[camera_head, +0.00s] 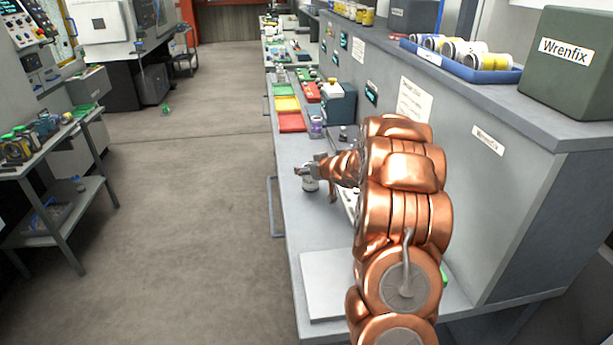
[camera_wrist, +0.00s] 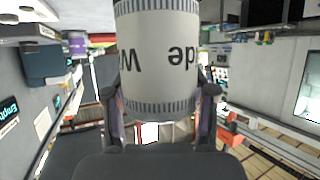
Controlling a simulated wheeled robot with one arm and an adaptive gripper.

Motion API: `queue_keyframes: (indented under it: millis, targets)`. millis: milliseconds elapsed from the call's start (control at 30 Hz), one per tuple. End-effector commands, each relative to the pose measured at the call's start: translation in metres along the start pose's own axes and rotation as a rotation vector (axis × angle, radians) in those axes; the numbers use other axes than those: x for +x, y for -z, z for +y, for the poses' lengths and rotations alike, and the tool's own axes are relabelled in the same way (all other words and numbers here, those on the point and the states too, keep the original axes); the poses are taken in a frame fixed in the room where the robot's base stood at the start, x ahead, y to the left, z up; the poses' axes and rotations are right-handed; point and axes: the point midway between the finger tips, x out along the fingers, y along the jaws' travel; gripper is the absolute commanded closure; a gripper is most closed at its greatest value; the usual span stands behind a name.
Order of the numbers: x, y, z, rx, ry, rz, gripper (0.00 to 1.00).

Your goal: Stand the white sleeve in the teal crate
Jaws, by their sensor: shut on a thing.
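My gripper (camera_head: 308,170) is shut on the white sleeve (camera_head: 310,185), above the near part of the grey bench. In the wrist view the sleeve (camera_wrist: 158,60) is a white cylinder with grey ribbed bands and dark lettering, partly cut off at the top edge. It sits between the two fingers of my gripper (camera_wrist: 160,98). A dark teal box (camera_head: 338,108), which looks like the teal crate, stands farther back on the bench against the grey panel. It also shows at the left in the wrist view (camera_wrist: 45,66). Its inside cannot be made out.
A purple-labelled container (camera_head: 316,124) stands just in front of the teal box. A red tray (camera_head: 292,122), a yellow tray (camera_head: 287,104) and a green tray (camera_head: 282,89) line the bench's left side. A pale plate (camera_head: 325,285) lies at the near end.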

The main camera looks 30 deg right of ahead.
Motion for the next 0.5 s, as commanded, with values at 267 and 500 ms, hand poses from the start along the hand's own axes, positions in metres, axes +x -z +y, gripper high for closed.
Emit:
queue_keyframes:
  millis: [267, 500]
  targets:
    - [0.013, -0.029, 0.000, 0.002, -0.001, -0.001, 1.00]
    - [0.013, -0.029, 0.000, 0.000, -0.001, 0.000, 1.00]
